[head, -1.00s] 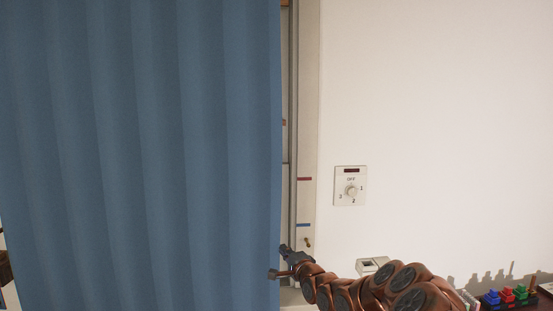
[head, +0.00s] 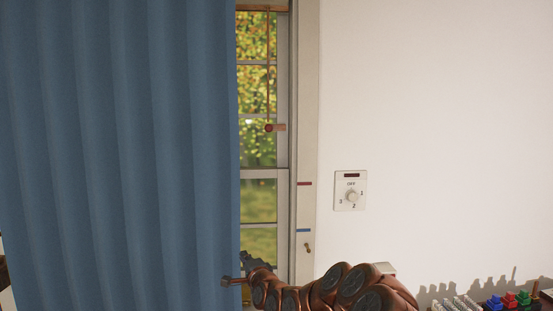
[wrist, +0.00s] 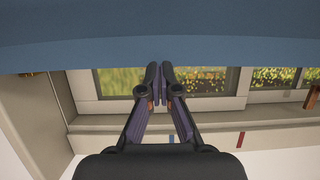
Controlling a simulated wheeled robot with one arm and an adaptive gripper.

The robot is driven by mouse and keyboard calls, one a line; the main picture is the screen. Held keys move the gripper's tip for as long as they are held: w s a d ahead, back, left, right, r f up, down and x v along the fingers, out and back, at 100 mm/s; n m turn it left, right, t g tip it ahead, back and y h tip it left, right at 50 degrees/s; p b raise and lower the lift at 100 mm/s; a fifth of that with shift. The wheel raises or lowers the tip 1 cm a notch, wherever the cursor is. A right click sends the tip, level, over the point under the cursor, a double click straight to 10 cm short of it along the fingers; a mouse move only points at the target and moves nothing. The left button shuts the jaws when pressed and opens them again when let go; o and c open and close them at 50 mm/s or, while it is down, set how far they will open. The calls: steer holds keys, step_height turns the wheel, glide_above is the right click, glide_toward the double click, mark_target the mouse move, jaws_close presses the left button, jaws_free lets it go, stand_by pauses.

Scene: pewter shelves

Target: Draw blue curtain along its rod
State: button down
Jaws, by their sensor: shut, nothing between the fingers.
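The blue curtain (head: 120,150) hangs in soft vertical folds over the left part of the head view. Its right edge lies left of the window frame, and a strip of window (head: 258,150) shows beside it. My gripper (head: 232,281) is at the curtain's lower right edge. In the wrist view my gripper (wrist: 159,68) has its two dark fingers together with nothing between them. The blue curtain (wrist: 160,35) crosses the top of that view at the fingertips; whether they touch it I cannot tell. The rod is out of view.
A dial switch (head: 350,191) is on the white wall at right. A cord with a red-brown knob (head: 268,128) hangs before the window. Coloured pieces (head: 509,300) stand at the lower right.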

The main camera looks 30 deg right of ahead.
mark_target(141, 259)
steer(key=shift+w+a, duration=0.15)
steer(key=shift+a, duration=0.25)
steer(key=w+a, duration=0.2)
steer(key=a, duration=0.3)
steer(key=w+a, duration=0.2)
steer(key=a, duration=0.3)
steer(key=w+a+p, duration=0.1)
steer(key=w+a, duration=0.1)
steer(key=a, duration=0.2)
steer(key=shift+w+a, duration=0.1)
steer(key=shift+a, duration=0.3)
steer(key=w+a, duration=0.2)
steer(key=a, duration=0.3)
steer(key=w+a, duration=0.2)
steer(key=a, duration=0.3)
steer(key=w+a+p, duration=0.1)
steer(key=w+a, duration=0.1)
steer(key=a, duration=0.2)
steer(key=shift+w+a, duration=0.1)
steer(key=shift+a, duration=0.3)
